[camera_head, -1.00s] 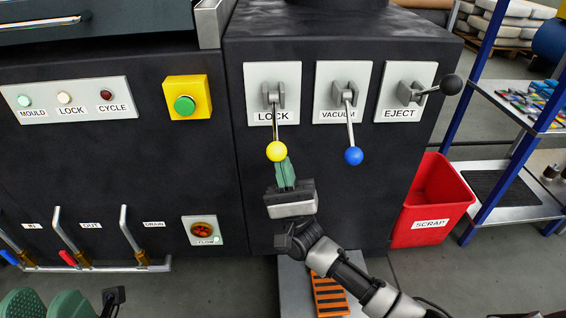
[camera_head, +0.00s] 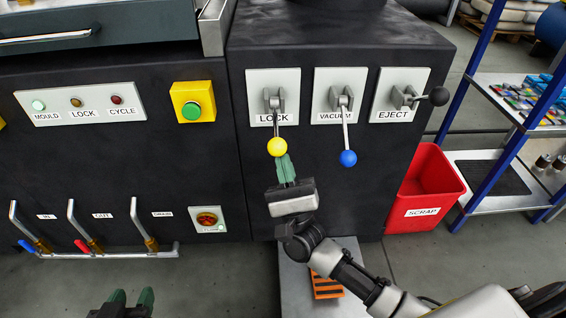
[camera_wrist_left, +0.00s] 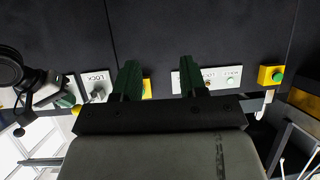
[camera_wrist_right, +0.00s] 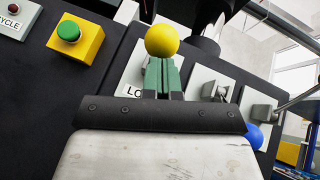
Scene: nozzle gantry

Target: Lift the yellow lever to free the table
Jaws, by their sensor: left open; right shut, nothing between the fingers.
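The yellow lever's ball knob (camera_head: 277,147) hangs below the white LOCK plate (camera_head: 262,84) on the dark machine, with its thin rod pointing down. My right gripper (camera_head: 285,166) is shut and empty, with its green fingertips just below the yellow knob. In the right wrist view the yellow knob (camera_wrist_right: 162,40) shows right at the tips of the closed fingers (camera_wrist_right: 161,74); whether they touch it I cannot tell. My left gripper (camera_head: 132,300) is open and empty at the bottom of the head view, well away from the lever. The left wrist view shows its spread fingers (camera_wrist_left: 160,80).
The blue VACUUM lever (camera_head: 348,158) hangs close to the right of the yellow one. The black EJECT lever (camera_head: 438,96) sticks out sideways. A green button (camera_head: 192,111) on a yellow box is to the left. A red scrap bin (camera_head: 428,180) stands at the right.

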